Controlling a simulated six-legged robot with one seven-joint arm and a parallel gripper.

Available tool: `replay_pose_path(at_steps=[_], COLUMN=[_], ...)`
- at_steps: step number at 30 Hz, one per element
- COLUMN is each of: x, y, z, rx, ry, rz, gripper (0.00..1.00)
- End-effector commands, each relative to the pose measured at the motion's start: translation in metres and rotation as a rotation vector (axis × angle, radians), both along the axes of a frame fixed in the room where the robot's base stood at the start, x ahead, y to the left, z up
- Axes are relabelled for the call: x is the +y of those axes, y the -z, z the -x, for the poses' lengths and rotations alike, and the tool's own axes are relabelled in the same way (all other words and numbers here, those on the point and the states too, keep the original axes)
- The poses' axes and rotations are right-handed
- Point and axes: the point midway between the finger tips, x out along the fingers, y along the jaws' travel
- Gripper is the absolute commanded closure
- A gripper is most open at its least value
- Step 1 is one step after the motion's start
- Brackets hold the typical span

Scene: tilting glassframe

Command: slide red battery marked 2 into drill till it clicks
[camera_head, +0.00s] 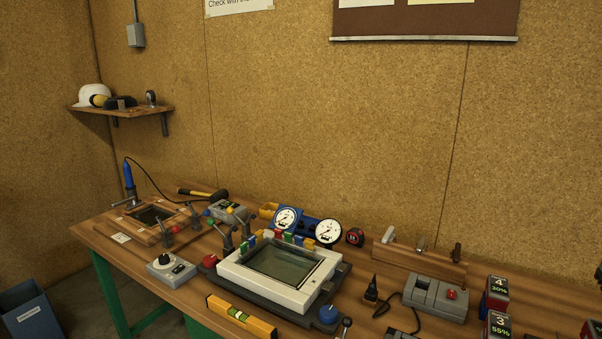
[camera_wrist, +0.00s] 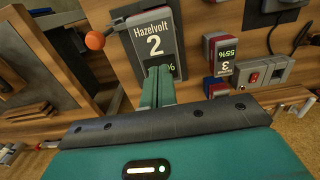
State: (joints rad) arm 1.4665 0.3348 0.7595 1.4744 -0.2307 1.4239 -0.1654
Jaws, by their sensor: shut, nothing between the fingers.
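The battery marked 2 (camera_wrist: 154,42), with a dark "Hazelvolt 2" label and a little red at its upper edge, shows at the top middle of the wrist view. My gripper (camera_wrist: 159,72) is shut and empty, its two green fingers together over the lower edge of the label. I cannot tell whether the fingertips touch the battery. I cannot make out the drill in either view. My gripper does not show in the head view.
Battery 3 (camera_head: 498,327) and battery 4 (camera_head: 495,292) stand at the bench's right; battery 3 (camera_wrist: 223,55) is also right of my fingers. A grey charger-like box (camera_head: 436,298) lies beside them. An orange knob (camera_wrist: 95,41) is left of battery 2. A white-framed glass unit (camera_head: 283,267) fills the bench's middle.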

Motion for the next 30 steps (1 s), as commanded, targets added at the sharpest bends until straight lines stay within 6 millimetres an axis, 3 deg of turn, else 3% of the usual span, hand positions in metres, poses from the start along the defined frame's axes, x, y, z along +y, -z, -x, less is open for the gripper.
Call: replay_pose_path(at_steps=[30], x=[0.0], y=[0.0099], z=[0.0001], rx=[0.001], ry=[0.0], rz=[-0.001], gripper=[1.0])
